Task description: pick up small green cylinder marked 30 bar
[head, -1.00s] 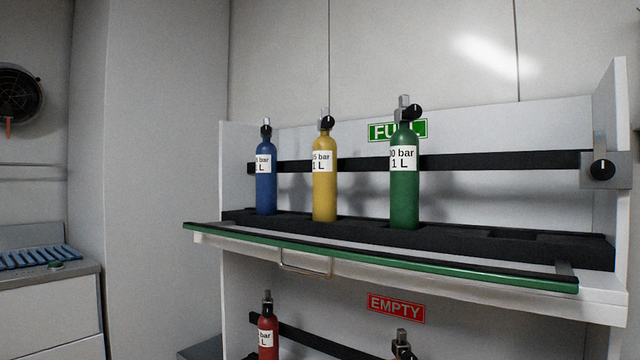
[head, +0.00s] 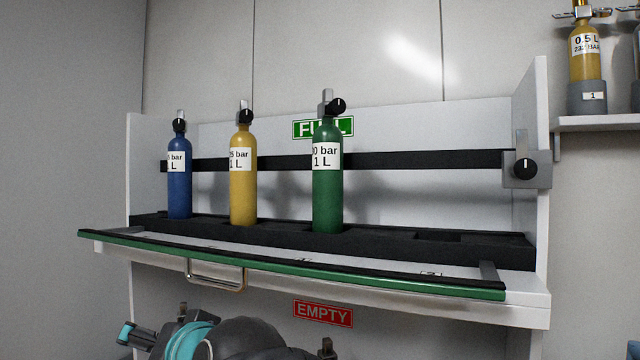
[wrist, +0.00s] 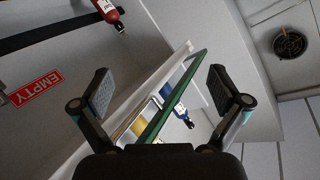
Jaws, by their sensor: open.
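The green cylinder (head: 327,185) stands upright in the black rack of the upper shelf, under the FULL sign. Its white label reads "0 bar 1 L", with the leading digit turned out of sight. A black knob and grey valve top it. A yellow cylinder (head: 243,185) and a blue cylinder (head: 179,190) stand to its left. My gripper (wrist: 164,90) is open and empty in the wrist view, with the green-edged shelf front beyond its fingers. The blue (wrist: 176,104) and yellow (wrist: 140,130) cylinders show there beyond that edge; the green one does not.
A green-edged front panel (head: 300,268) with a metal handle (head: 216,285) runs along the shelf. A black bar (head: 420,160) crosses behind the cylinders to a latch (head: 525,168). A red cylinder (wrist: 108,12) shows near the EMPTY sign (wrist: 36,86). Rack room right of the green cylinder is empty.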

